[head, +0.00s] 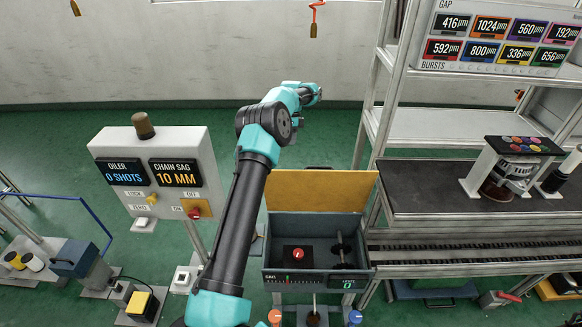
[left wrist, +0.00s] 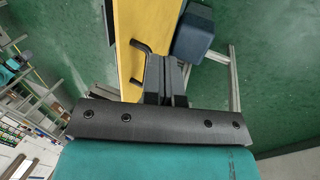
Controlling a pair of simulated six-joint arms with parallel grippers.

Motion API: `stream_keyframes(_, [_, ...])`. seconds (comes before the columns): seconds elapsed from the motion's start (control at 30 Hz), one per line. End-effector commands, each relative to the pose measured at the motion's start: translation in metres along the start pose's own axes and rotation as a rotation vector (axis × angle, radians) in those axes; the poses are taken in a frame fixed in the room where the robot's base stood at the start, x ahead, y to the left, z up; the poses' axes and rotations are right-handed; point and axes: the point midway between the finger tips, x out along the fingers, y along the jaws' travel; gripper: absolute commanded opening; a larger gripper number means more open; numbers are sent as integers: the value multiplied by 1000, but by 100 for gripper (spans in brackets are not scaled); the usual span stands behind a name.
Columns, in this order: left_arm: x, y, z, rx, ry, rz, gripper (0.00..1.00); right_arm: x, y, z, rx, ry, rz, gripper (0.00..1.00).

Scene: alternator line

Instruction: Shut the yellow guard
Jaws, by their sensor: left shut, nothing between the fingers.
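The yellow guard (head: 320,190) stands raised like an open lid at the back edge of the grey box (head: 300,228). My left arm reaches up and away past the guard's upper left in the head view. My left gripper (left wrist: 168,60) is shut and empty in the left wrist view. There its fingers lie beside the yellow guard (left wrist: 142,20), close to a black handle (left wrist: 140,47) on it. I cannot tell whether they touch. My right gripper is not in view.
Inside the open box are a red knob (head: 297,254) and a dark spindle (head: 341,250). A control panel (head: 160,175) stands to the left. A metal rack and dark conveyor bench (head: 440,190) stand close on the right. Green floor lies clear behind.

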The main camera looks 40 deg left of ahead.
Motion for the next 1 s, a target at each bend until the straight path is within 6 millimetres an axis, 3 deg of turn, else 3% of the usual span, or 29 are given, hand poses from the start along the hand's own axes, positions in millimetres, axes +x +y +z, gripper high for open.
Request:
stream_keyframes(0.53, [88,1,0,0,-1,2,0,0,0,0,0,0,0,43])
stream_keyframes(1.0, [101,34,0,1,1,-1,0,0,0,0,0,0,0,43])
